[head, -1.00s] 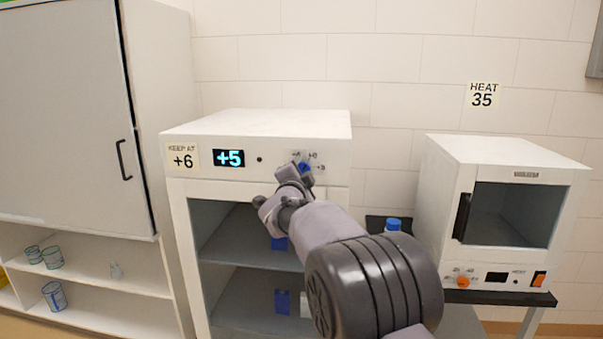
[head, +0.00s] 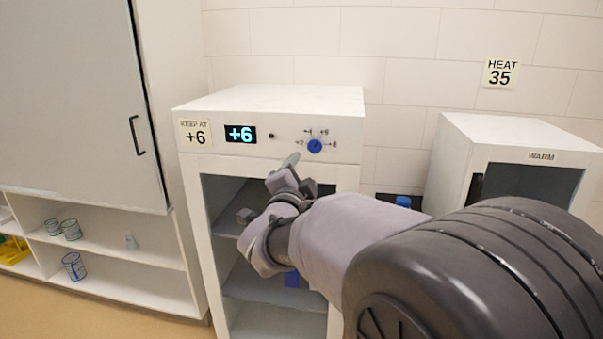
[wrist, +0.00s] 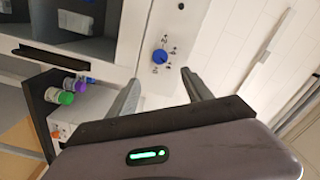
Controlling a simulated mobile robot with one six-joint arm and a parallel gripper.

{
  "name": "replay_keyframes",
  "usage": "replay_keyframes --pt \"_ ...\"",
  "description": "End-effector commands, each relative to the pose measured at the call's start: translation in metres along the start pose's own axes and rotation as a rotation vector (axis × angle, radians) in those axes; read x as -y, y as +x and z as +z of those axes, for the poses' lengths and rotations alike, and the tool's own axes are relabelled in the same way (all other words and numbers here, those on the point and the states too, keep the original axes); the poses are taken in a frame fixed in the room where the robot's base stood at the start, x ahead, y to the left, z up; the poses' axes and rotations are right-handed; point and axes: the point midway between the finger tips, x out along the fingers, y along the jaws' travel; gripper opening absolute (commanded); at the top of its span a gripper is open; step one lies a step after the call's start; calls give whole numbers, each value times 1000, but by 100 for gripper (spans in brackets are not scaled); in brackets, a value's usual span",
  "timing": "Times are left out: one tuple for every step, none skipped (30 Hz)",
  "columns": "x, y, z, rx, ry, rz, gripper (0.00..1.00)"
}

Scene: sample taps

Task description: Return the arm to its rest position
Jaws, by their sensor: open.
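My gripper (head: 284,172) is open and empty in front of the white fridge (head: 270,103), a little below and left of its blue dial (head: 315,146). In the wrist view the two fingers of my gripper (wrist: 160,95) are spread apart, and the dial (wrist: 160,56) lies beyond them, clear of both. The fridge display (head: 240,134) reads +6, and the card (head: 195,133) beside it reads KEEP AT +6. My arm hides part of the fridge's shelves.
A white warming oven (head: 470,130) stands at the right under a HEAT 35 card (head: 501,74). A tall cabinet (head: 80,90) with glassware on its lower shelves is at the left. Bottles with green and purple caps (wrist: 66,98) show in the wrist view.

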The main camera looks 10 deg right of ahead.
Motion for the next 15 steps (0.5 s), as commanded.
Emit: replay_keyframes --pt "1 -5 0 0 0 -1 59" --pt "0 -7 0 0 1 0 59" --pt "0 -9 0 0 1 0 59" --pt "0 -10 0 0 1 0 59" --pt "0 -10 0 0 1 0 59" --pt "0 -10 0 0 1 0 59" --pt "0 -10 0 0 0 0 59" --pt "0 -10 0 0 0 0 59" --pt "0 -10 0 0 0 0 59" --pt "0 -10 0 0 0 0 59" --pt "0 -10 0 0 0 0 59" --pt "0 -11 -1 10 0 0 59" --pt "2 -13 -3 28 -3 0 59" --pt "3 -17 -5 60 -7 1 59" --pt "5 -27 -8 126 -21 2 59"
